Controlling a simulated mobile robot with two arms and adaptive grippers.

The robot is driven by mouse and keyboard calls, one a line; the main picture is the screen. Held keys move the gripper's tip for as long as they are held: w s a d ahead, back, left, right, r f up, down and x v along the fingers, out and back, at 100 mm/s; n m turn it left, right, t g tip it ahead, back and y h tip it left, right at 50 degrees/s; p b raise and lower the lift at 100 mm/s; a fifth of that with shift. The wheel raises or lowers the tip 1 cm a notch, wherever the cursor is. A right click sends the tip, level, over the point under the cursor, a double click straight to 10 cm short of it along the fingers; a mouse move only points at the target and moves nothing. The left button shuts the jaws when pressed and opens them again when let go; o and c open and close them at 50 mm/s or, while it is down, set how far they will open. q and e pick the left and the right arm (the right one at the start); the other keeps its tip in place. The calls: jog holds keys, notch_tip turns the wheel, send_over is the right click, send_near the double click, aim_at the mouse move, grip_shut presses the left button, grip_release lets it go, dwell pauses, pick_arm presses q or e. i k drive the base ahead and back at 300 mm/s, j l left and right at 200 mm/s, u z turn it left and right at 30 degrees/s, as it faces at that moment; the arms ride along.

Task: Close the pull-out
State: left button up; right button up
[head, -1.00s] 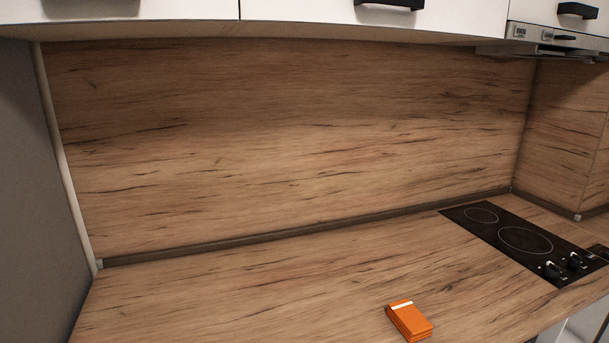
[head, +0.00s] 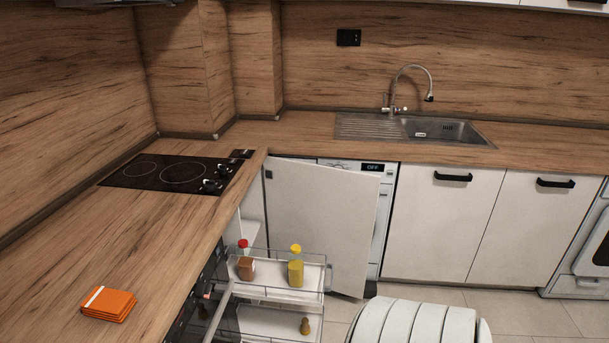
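The pull-out (head: 290,297) stands open below the counter, left of centre in the head view. It is a wire-railed rack with white shelves on two levels. Its upper shelf holds a bottle with a red cap (head: 246,263) and a yellow bottle (head: 296,267). A small dark yellow bottle (head: 305,326) stands on the lower shelf. The lower part of the pull-out is cut off by the frame edge. Neither of my grippers shows in the head view.
A white cabinet door (head: 322,222) stands ajar behind the pull-out, by an appliance marked OFF (head: 372,167). A white ribbed rounded object (head: 415,322) is at the bottom. Orange packets (head: 108,304) lie on the counter near the hob (head: 176,174). Tiled floor is free at right.

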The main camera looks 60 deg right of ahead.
aim_at(257, 322)
jog(key=l+z, duration=0.2)
jog(key=z, duration=1.3)
jog(key=i+l+z, duration=0.15)
jog(key=l, duration=0.2)
jog(key=i+l+z, duration=0.2)
jog(key=k+l, duration=0.1)
jog(key=l, duration=0.05)
